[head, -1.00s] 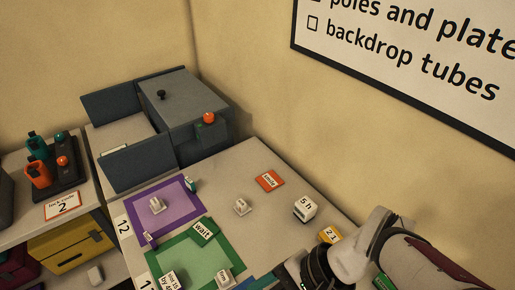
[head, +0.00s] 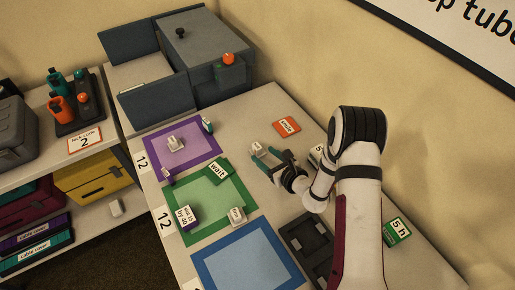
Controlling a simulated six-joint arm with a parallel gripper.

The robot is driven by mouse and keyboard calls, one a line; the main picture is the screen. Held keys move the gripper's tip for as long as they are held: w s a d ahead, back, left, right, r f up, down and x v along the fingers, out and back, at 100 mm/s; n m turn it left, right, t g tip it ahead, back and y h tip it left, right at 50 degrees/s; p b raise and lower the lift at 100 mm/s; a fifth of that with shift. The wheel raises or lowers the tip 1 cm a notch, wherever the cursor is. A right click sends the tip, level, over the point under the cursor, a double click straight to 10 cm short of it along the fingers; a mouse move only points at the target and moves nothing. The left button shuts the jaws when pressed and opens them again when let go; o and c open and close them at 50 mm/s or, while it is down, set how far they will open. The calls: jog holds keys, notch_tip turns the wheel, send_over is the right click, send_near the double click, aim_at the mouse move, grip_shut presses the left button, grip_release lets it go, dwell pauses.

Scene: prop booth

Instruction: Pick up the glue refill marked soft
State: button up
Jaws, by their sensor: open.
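A small white block (head: 257,146) with a label too small to read stands on the bare table right of the purple mat. My gripper (head: 264,153) is open right at this block, its teal fingers reaching toward it; I cannot tell whether they touch it. Another small white block (head: 174,143) stands on the purple mat (head: 199,152). A third white labelled block (head: 237,215) stands at the right edge of the green mat (head: 207,223). I cannot read for certain which refill says soft.
An orange card (head: 287,126) lies beyond my gripper. Grey bins (head: 180,95) stand behind.

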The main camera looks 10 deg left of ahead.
aim_at(260, 150)
jog(key=x, duration=0.5)
jog(key=shift+w+a+r, duration=0.2)
jog(key=shift+r, duration=0.1)
grip_shut()
